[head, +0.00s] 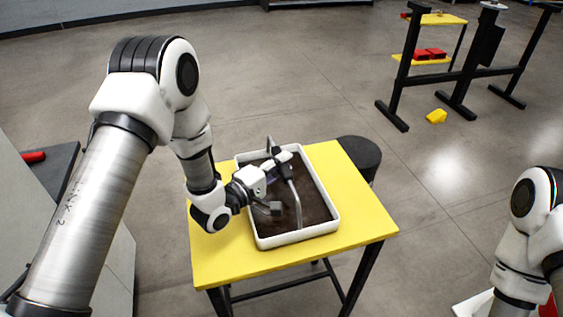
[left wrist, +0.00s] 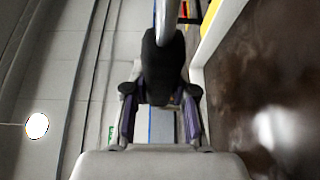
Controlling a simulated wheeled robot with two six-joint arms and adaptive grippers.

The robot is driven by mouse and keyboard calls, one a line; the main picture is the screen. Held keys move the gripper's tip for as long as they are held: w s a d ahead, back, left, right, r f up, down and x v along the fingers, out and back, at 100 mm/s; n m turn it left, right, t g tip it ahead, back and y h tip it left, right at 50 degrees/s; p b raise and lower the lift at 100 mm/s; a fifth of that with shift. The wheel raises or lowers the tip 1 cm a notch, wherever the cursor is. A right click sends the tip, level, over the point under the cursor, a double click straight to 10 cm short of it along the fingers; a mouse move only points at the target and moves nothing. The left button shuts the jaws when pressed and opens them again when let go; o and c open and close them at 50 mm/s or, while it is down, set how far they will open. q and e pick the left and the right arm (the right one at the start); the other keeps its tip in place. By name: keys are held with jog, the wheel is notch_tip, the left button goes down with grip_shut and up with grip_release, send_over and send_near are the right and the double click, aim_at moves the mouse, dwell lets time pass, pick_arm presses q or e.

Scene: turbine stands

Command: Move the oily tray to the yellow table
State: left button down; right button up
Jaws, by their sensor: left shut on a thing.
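The oily tray (head: 333,211) is a white-rimmed tray with dark brown, glossy content. It rests on the yellow table (head: 360,210), near the middle of the top. A grey bar handle (head: 296,207) with a black grip arches over it. My left gripper (head: 279,168) is shut on the handle's grip above the tray. In the left wrist view the black grip (left wrist: 161,70) stands between the purple-sided fingers, and the tray's white rim (left wrist: 208,38) and wet content show at right. My right arm shows at the right edge; its gripper is out of view.
A black round stool (head: 360,154) stands behind the table's right side. A black frame stand (head: 461,78) with yellow shelves and red parts is at the back right. A yellow piece (head: 437,116) lies on the floor by it. A cabinet with a dark top (head: 52,170) is at left.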

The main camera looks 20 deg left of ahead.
pick_arm(q)
jog(key=shift+f, duration=0.2)
dwell(0.3)
jog(key=c, duration=0.7)
grip_release()
jog(key=v, duration=0.7)
jog(key=shift+p, duration=0.35)
